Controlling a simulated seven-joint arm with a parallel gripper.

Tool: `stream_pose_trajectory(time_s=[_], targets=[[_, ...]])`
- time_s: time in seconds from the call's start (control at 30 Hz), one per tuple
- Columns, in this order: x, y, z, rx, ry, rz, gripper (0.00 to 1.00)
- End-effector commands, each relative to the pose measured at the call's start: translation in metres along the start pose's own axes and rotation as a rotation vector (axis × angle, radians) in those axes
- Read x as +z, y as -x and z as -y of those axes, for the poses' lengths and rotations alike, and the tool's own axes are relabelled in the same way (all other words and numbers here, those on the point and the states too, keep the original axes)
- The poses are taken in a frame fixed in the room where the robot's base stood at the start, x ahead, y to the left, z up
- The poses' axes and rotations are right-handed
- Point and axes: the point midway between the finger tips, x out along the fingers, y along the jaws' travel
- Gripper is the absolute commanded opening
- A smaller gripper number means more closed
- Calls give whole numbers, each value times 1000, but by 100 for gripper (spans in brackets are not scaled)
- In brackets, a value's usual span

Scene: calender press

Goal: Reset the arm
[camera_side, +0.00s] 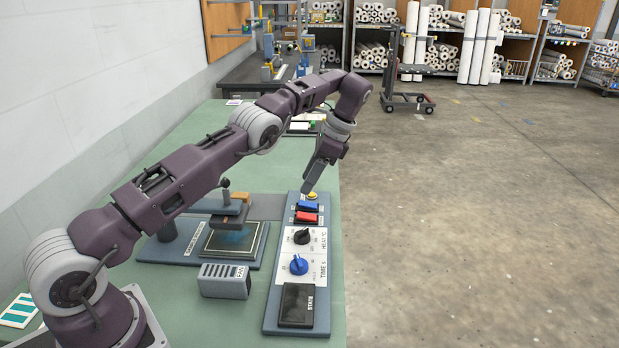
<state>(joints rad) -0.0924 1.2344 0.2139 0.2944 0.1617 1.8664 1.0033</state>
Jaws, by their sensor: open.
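My arm reaches from the lower left over the green bench, and my gripper (309,187) points down above the far end of the control panel (272,309). The fingertips are close to a yellow button (312,196); whether they touch it cannot be told from this view. The gripper looks empty, and the gap between its fingers is hard to see. Below the button on the panel are a blue switch (307,206), a red switch (306,217), a black HEAT knob (302,237), a blue TIME knob (298,265) and a dark STATE display (297,303).
A press with a dark plate (231,239) and a black-knobbed lever (225,184) stands left of the panel. A grey vented box (224,281) sits in front of it. The green bench (330,180) ends just right of the panel. Open floor (470,220) lies beyond.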

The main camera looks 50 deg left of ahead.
Motion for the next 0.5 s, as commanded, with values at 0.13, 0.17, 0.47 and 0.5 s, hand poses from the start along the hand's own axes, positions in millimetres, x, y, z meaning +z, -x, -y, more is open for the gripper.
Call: stream_pose_trajectory(time_s=[0.13, 0.17, 0.47, 0.5], targets=[[1, 2, 0, 0, -1, 0, 45], [1, 2, 0, 0, -1, 0, 45], [26, 58, -10, -28, 105, -92, 45], [38, 80, -19, -39, 156, -138, 45]])
